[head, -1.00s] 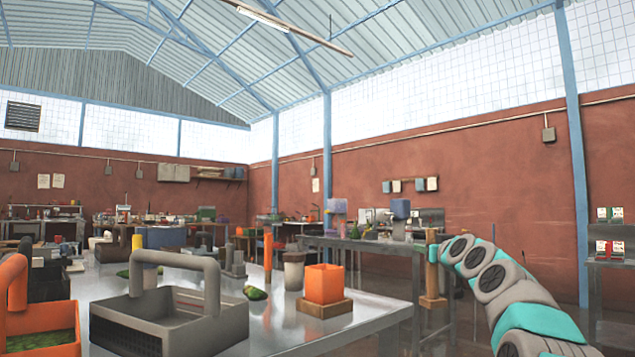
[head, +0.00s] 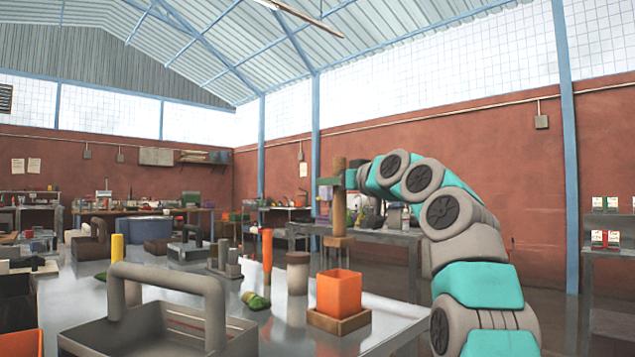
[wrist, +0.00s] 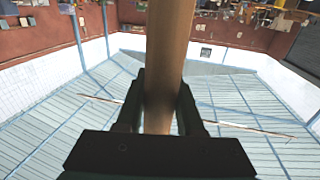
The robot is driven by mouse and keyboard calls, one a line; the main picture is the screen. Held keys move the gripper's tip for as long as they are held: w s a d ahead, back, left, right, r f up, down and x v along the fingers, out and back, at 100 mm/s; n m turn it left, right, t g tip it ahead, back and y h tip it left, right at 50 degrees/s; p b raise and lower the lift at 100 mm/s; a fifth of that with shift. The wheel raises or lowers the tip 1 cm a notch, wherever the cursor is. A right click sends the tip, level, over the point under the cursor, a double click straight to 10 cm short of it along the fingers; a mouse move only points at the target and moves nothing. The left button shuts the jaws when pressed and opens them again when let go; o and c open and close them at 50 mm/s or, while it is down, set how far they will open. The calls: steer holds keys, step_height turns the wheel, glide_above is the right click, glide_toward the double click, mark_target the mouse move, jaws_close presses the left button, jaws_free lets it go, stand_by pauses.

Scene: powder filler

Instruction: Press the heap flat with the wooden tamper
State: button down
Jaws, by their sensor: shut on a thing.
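The wooden tamper (head: 339,212) is upright in the head view, with a long handle and a wider square foot at its lower end. My gripper (head: 332,184) is shut on its handle, and the foot hangs in the air. In the wrist view the handle (wrist: 168,60) runs between the two dark fingers of my gripper (wrist: 160,105). An orange square box (head: 339,293) sits on a wooden base (head: 340,320) on the metal table, below the tamper in the picture. The inside of the box is hidden, and I see no heap.
A grey carrier with a tall handle (head: 215,310) stands at the table's front left. A lidded brown-grey jar (head: 298,272), an orange-handled tool (head: 267,255) and a green object (head: 256,300) are left of the box. The table (head: 395,318) is bare to its right.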

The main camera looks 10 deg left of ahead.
steer(key=shift+a+r, duration=0.1)
steer(key=shift+s, duration=0.1)
stand_by(0.4)
step_height(320, 180, down, 6)
steer(key=b, duration=0.6)
stand_by(0.4)
stand_by(0.5)
step_height(320, 180, down, 10)
steer(key=b, duration=1)
stand_by(0.3)
steer(key=shift+r, duration=0.25)
step_height(320, 180, up, 10)
steer(key=p, duration=1)
steer(key=shift+f, duration=0.35)
stand_by(0.4)
